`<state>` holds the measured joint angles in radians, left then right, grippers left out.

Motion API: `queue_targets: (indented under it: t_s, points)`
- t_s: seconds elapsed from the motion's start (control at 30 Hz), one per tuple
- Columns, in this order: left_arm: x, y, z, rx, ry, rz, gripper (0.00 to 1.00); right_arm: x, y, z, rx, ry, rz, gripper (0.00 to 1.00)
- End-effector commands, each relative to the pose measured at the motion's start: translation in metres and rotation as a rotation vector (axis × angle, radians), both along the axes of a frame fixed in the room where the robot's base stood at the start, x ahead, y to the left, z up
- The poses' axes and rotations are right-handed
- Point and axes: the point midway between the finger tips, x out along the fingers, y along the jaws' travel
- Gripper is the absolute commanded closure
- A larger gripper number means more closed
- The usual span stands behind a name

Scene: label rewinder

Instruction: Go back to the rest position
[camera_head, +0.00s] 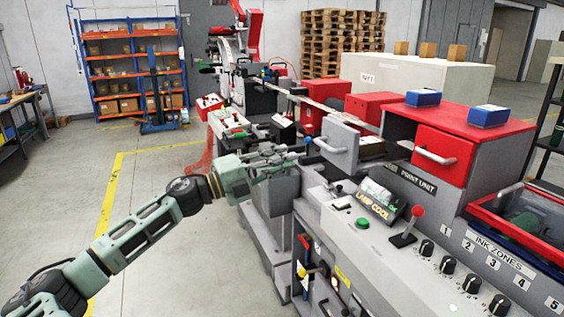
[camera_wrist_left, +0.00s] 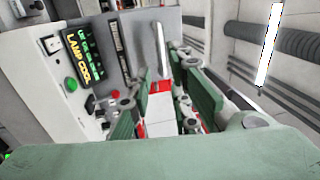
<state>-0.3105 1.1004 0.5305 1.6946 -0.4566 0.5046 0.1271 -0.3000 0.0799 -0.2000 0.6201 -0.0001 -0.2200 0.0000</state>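My left arm reaches in from the lower left in the head view. My left gripper (camera_head: 285,160) hangs in the air in front of the grey label machine (camera_head: 400,235), near a grey door with a handle (camera_head: 338,146). In the left wrist view the two green finger pads of the left gripper (camera_wrist_left: 165,105) stand apart with nothing between them. The LAMP COOL display (camera_head: 381,198) lies to the right of the gripper; it also shows in the left wrist view (camera_wrist_left: 84,58). My right gripper is in neither view.
The grey floor with a yellow line (camera_head: 112,190) is clear to the left. Shelving (camera_head: 130,60) stands behind.

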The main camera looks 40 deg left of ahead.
Motion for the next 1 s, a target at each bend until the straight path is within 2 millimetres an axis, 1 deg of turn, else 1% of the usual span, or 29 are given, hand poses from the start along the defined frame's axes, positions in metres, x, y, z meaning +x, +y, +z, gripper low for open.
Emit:
queue_targets:
  t_s: [0.5, 0.57, 0.63, 0.67, 0.77, 0.8, 0.87, 0.9, 0.97, 1.0]
  points:
    - [0.0, 0.0, -0.001, -0.001, 0.0, 0.0, 0.81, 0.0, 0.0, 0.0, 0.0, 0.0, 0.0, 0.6]
    - [0.0, 0.002, -0.004, -0.007, 0.004, 0.006, 0.81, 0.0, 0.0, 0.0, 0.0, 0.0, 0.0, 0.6]
    - [0.002, 0.011, -0.016, -0.034, 0.018, 0.029, 0.81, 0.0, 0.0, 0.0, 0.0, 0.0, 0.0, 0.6]
    - [0.002, 0.018, -0.024, -0.053, 0.029, 0.045, 0.81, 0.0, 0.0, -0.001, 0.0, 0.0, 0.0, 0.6]
    - [0.004, 0.047, -0.069, -0.146, 0.083, 0.126, 0.81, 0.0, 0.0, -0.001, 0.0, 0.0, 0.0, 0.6]
    - [0.003, 0.061, -0.094, -0.192, 0.111, 0.168, 0.81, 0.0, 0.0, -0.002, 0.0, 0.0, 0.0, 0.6]
    - [0.0, 0.081, -0.136, -0.265, 0.16, 0.236, 0.81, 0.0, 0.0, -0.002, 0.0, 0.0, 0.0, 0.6]
    - [-0.004, 0.092, -0.165, -0.312, 0.194, 0.28, 0.81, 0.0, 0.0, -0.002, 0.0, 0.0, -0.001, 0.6]
    - [-0.011, 0.105, -0.208, -0.377, 0.245, 0.343, 0.81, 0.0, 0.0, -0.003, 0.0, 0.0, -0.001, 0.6]
    - [-0.017, 0.112, -0.238, -0.419, 0.282, 0.384, 0.81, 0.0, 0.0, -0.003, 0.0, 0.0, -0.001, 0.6]
